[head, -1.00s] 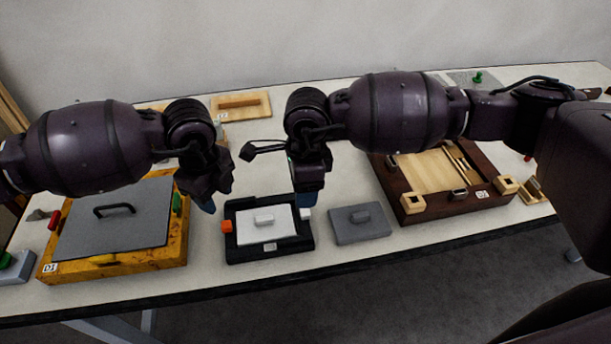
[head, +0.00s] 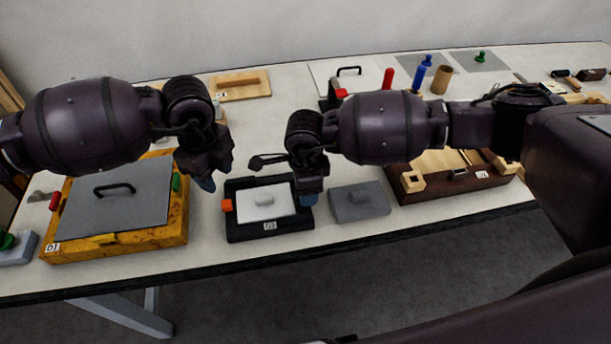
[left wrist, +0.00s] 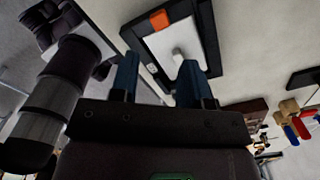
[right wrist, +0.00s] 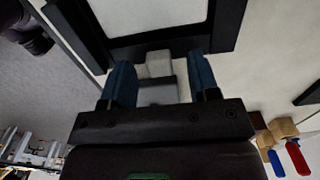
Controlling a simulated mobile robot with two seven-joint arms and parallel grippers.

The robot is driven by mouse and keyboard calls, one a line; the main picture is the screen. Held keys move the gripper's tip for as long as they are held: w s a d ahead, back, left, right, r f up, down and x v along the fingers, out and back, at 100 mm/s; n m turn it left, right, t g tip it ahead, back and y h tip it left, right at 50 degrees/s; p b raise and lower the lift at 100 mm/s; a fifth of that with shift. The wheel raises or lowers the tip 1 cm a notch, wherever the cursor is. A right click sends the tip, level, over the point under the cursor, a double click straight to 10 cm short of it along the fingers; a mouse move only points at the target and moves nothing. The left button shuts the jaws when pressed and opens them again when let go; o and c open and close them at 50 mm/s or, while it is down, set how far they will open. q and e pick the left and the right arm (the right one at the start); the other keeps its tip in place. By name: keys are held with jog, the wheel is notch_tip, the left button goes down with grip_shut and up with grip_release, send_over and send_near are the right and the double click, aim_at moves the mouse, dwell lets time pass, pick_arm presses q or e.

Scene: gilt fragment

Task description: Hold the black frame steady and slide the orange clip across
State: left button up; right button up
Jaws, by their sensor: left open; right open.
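The black frame (head: 240,232) lies flat on the table around a white panel (head: 265,203) with a small handle. The orange clip (head: 227,205) sits on the frame's left edge; it also shows in the left wrist view (left wrist: 159,19). My left gripper (head: 206,183) is open and empty, above and left of the clip. My right gripper (head: 309,197) is open at the frame's right edge. In the right wrist view, a pale block (right wrist: 158,63) on the frame's edge (right wrist: 130,43) shows between its fingers; contact is unclear. The gripper hides this block in the head view.
A yellow wooden box (head: 120,241) with a grey lid (head: 112,200) stands to the left, a dark wooden tray (head: 440,189) to the right. The table's front edge is close.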

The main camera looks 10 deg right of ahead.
jog(key=shift+f, duration=0.35)
